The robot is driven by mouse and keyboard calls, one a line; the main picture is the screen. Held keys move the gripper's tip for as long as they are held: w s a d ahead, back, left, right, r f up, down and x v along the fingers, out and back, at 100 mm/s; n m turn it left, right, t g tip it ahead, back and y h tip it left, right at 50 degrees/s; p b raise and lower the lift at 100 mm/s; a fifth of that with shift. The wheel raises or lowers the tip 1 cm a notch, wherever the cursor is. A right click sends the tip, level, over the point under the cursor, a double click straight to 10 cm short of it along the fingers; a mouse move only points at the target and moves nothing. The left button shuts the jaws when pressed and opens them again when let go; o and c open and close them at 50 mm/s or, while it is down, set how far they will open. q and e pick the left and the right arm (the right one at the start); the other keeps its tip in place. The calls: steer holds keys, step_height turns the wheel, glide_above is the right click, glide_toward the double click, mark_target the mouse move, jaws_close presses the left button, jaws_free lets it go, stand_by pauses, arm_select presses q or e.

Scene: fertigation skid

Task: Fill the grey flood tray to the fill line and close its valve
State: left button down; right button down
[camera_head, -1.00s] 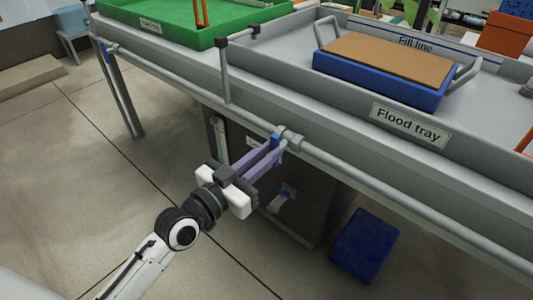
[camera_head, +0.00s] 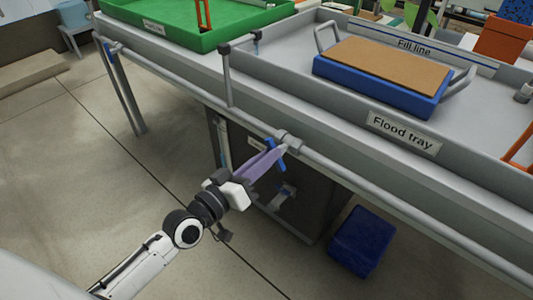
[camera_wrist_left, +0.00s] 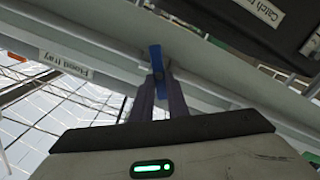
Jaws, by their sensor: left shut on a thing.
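The grey flood tray (camera_head: 290,75) is on the bench, with its "Flood tray" label (camera_head: 403,131) on the front wall. A blue "Fill line" stripe (camera_head: 414,47) runs along its back wall; I cannot make out a water level. The valve's blue handle (camera_head: 280,160) is at a grey fitting (camera_head: 289,141) on the pipe below the tray, slanting across the pipe's line. My left gripper (camera_head: 275,155) is shut on this handle. In the left wrist view the handle (camera_wrist_left: 155,58) stands up between the fingertips. My right gripper is not in view.
A blue block with a brown top and grey handles (camera_head: 390,62) sits in the tray. A green tray (camera_head: 190,35) is at left. The long grey pipe (camera_head: 370,185) runs along the bench front. A dark cabinet and a blue box (camera_head: 362,242) are below.

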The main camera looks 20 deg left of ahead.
arm_select(q)
steer(key=shift+f+n, duration=0.1)
steer(key=shift+n, duration=0.5)
steer(key=c, duration=1.7)
jaws_free()
steer(key=shift+s, duration=0.1)
steer(key=p+v, duration=0.1)
steer(key=v, duration=0.9)
